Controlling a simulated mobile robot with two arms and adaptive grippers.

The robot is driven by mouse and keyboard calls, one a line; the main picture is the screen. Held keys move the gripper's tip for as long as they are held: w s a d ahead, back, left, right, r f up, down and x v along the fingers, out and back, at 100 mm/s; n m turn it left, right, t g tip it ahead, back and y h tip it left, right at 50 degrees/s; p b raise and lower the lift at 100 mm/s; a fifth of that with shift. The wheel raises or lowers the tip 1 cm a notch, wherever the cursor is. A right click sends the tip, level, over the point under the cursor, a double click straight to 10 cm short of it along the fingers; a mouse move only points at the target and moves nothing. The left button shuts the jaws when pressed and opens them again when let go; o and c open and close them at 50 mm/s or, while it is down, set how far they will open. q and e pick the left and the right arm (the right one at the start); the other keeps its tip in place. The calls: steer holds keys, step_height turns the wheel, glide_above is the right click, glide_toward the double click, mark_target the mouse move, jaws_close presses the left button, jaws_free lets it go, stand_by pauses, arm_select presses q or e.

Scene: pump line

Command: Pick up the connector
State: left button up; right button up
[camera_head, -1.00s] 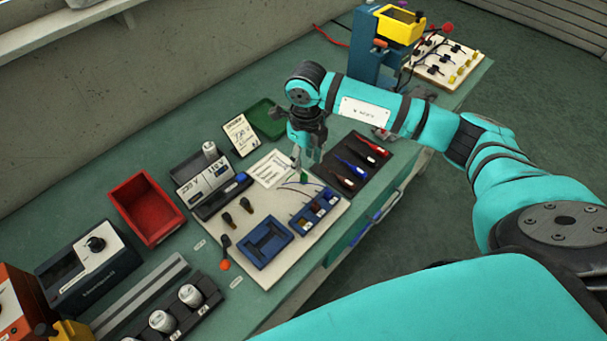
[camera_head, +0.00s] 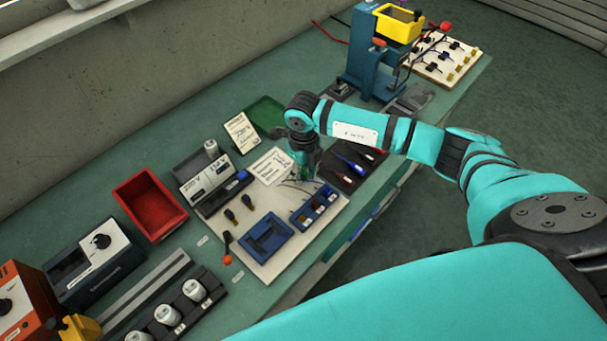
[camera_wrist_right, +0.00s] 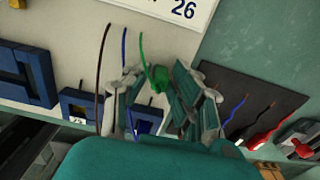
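A green connector (camera_wrist_right: 160,80) with a curved green wire shows in the right wrist view, between the two fingers of my right gripper (camera_wrist_right: 157,98). The fingers stand apart on either side of it, with gaps visible, so the gripper looks open. In the head view my right gripper (camera_head: 305,170) points down at the far end of the pale work board (camera_head: 262,208), and it mostly hides the connector there. A brown wire (camera_wrist_right: 100,75) and a blue wire (camera_wrist_right: 124,50) stand left of the green one. My left gripper is not in view.
A red tray (camera_head: 150,205) stands further left.

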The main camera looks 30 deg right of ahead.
jaws_close()
steer(key=shift+r, duration=0.15)
